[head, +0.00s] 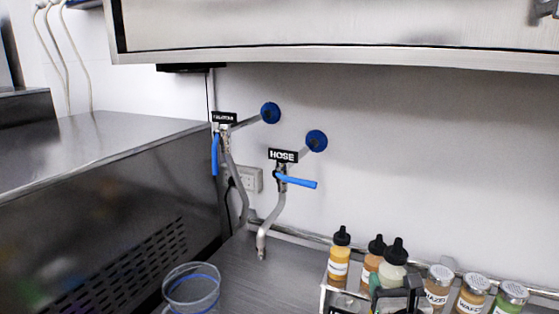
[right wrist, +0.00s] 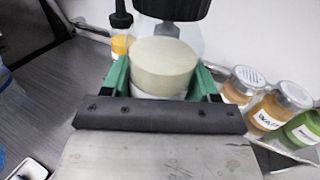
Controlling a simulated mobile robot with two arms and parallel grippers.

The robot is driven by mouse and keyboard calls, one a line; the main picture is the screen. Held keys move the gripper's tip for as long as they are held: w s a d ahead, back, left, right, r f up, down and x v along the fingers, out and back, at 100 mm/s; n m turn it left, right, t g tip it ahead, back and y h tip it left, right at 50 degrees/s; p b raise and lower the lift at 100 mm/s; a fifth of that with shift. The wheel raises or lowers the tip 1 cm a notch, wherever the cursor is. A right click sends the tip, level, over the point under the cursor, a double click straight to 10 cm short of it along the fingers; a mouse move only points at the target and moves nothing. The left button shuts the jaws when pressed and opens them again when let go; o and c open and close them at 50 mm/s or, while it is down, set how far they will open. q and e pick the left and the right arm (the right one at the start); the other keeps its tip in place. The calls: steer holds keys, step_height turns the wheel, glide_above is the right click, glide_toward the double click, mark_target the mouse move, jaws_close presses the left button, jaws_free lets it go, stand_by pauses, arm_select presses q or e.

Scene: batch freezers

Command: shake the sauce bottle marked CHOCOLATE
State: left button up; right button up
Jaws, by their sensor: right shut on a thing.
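My right gripper (head: 400,298) is at the bottom of the head view, at the bottle rack. Its green fingers (right wrist: 160,82) are shut on a pale cream bottle (right wrist: 163,62) with a black cap. The bottle also shows upright in the head view (head: 392,272). No readable label shows on it. Behind it stand a brown-orange bottle with a black cap (head: 373,262) and a yellow bottle with a black cap (head: 339,262); their labels are too small to read. I cannot read CHOCOLATE on any bottle. My left gripper is not in view.
Several shaker jars (head: 473,292) stand right of the held bottle, close by. The metal rack (head: 324,296) borders the bottles. A clear jug (head: 191,286) stands on the left of the counter. Two taps with blue handles (head: 300,182) are on the wall. A steel cabinet (head: 330,25) hangs above.

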steer(key=s+a+f+b, duration=0.35)
steer(key=s+f, duration=0.35)
steer(key=s, duration=0.3)
step_height(320, 180, up, 7)
step_height(320, 180, down, 8)
steer(key=shift+s+a+r+y+p, duration=0.15)
steer(key=shift+a+r+y+p, duration=0.1)
steer(key=shift+a+y+p, duration=0.15)
